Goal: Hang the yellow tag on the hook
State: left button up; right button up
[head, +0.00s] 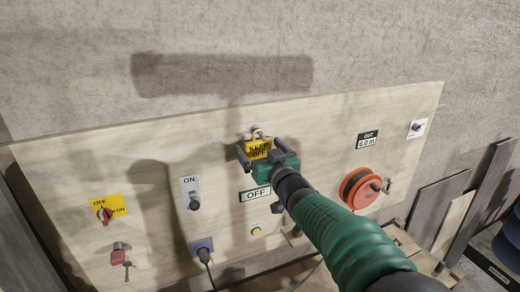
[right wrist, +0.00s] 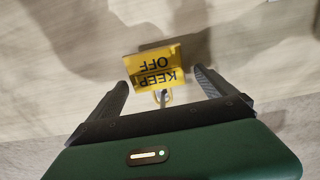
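The yellow tag (head: 259,147), lettered KEEP OFF, is against the upper middle of the pale wooden panel. It also shows in the right wrist view (right wrist: 152,64), upside down. Its loop (head: 257,133) is at the small hook; in the wrist view a thin dark peg (right wrist: 165,96) shows at the loop (right wrist: 157,97) and seems to pass through it. My right gripper (head: 261,151) is open, its two fingers apart on either side of the tag, with visible gaps in the wrist view (right wrist: 160,82). My left gripper is not in view.
Boards (head: 437,205) lean at the right. The wall above is clear.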

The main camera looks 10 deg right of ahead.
jog(key=shift+s+d, duration=0.1)
jog(key=shift+d, duration=0.1)
jog(key=shift+s+d+f+b, duration=0.15)
jog(key=shift+s+d+b, duration=0.05)
jog(key=shift+s+b, duration=0.25)
jog(key=s+d+b, duration=0.3)
jog(key=s+b, duration=0.4)
jog(key=s, duration=0.9)
notch_tip(320, 180, down, 29)
jog(key=s+d+m+g+h+b, duration=0.1)
jog(key=s+d+g+h+b, duration=0.15)
jog(key=g+b, duration=0.5)
jog(key=s+f+g+b, duration=0.3)
jog(key=s+f, duration=0.5)
jog(key=f, duration=0.4)
jog(key=s+f+m+g+b, duration=0.1)
jog(key=s+f+g+b, duration=0.2)
jog(key=s+f, duration=0.6)
notch_tip(320, 180, down, 4)
jog(key=shift+f+g+h, duration=0.1)
jog(key=shift+g+h, duration=0.25)
jog(key=shift+g, duration=0.5)
